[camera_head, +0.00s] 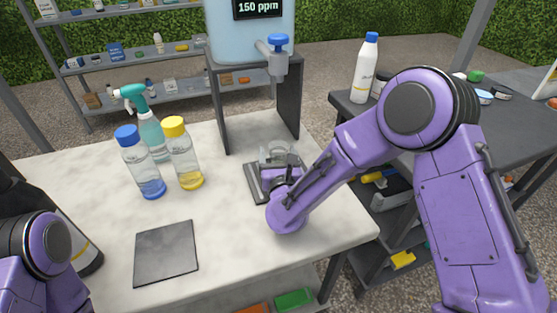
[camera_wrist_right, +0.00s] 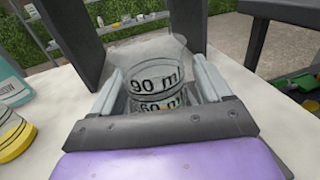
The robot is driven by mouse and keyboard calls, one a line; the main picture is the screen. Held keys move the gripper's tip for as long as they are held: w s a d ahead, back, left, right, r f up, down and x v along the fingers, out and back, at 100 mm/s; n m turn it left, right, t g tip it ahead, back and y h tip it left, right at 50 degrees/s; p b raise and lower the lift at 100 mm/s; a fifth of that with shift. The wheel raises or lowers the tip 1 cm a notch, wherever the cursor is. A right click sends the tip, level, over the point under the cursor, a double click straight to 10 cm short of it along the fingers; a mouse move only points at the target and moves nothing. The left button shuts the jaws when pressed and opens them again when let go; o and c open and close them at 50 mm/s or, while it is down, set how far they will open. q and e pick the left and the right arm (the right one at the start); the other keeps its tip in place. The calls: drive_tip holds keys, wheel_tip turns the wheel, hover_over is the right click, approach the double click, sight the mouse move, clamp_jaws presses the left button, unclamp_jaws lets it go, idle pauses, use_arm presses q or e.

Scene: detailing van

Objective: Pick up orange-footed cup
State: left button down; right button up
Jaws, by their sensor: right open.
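A clear measuring cup with black marks, "90 ml" and "60 ml" (camera_wrist_right: 155,90), stands under the dispenser tap. Its foot is hidden, so I cannot see an orange colour on it. In the head view the cup (camera_head: 281,152) shows only partly behind my right gripper (camera_head: 274,168). In the right wrist view my right gripper (camera_wrist_right: 158,95) is open, with one finger on each side of the cup. Whether the fingers touch it I cannot tell. My left arm shows at the lower left, and its gripper is out of view.
The dispenser (camera_head: 249,35) stands behind the cup on grey side panels. A blue-capped bottle (camera_head: 140,165), a yellow-capped bottle (camera_head: 184,155) and a teal spray bottle (camera_head: 152,135) stand left. A dark square mat (camera_head: 166,254) lies in front. A white bottle (camera_head: 365,70) stands on the right-hand table.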

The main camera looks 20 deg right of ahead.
drive_tip(key=c, duration=1.2)
drive_tip(key=shift+r, duration=0.15)
